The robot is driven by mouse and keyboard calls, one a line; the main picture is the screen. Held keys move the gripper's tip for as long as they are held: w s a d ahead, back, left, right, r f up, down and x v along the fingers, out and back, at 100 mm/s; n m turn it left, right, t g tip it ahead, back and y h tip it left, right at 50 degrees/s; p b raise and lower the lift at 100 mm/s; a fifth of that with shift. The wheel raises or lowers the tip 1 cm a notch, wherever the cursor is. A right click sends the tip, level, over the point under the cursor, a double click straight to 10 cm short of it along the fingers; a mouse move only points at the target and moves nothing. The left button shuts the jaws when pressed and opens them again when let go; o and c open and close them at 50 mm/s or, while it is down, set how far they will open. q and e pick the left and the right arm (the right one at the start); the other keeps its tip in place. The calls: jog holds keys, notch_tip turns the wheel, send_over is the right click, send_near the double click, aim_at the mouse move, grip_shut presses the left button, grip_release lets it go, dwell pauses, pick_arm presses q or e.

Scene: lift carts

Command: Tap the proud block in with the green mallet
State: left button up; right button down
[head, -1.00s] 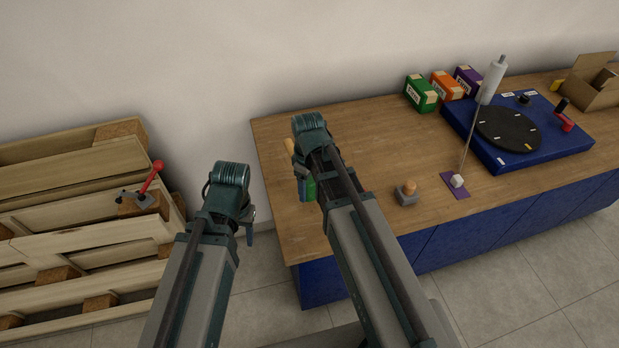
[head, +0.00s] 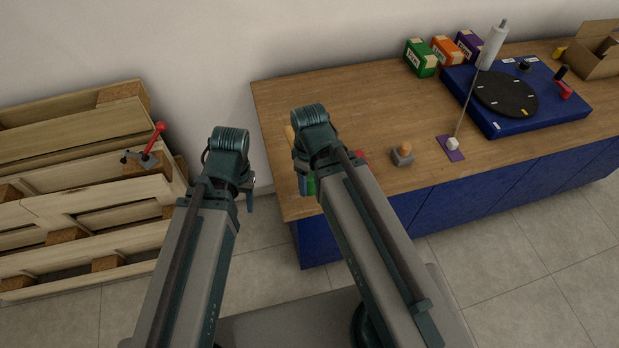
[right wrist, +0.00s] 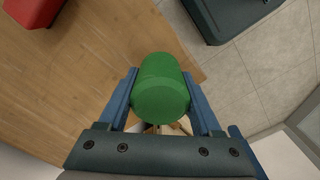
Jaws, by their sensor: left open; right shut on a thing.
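The green mallet head (right wrist: 160,88) sits between the blue fingers of my right gripper (right wrist: 160,80), which is shut on it. In the head view a sliver of the green mallet (head: 311,186) shows below my right wrist, over the counter's left end; the rest is hidden. A tan piece (head: 289,134) beside that wrist may be its handle. A grey block with an orange-tan top piece standing up from it (head: 402,154) sits on the counter, right of my right arm; I cannot tell if it is the proud block. My left gripper (head: 250,197) is open, left of the counter.
A red thing (head: 361,157) is partly hidden by my right arm; a red thing also shows in the right wrist view (right wrist: 35,10). The wooden counter (head: 340,105) holds a blue turntable unit (head: 500,126), several cartons and a purple pad (head: 449,154). Pallets (head: 75,165) stand at left.

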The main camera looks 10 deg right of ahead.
jog(key=c, duration=0.7)
grip_release()
grip_shut()
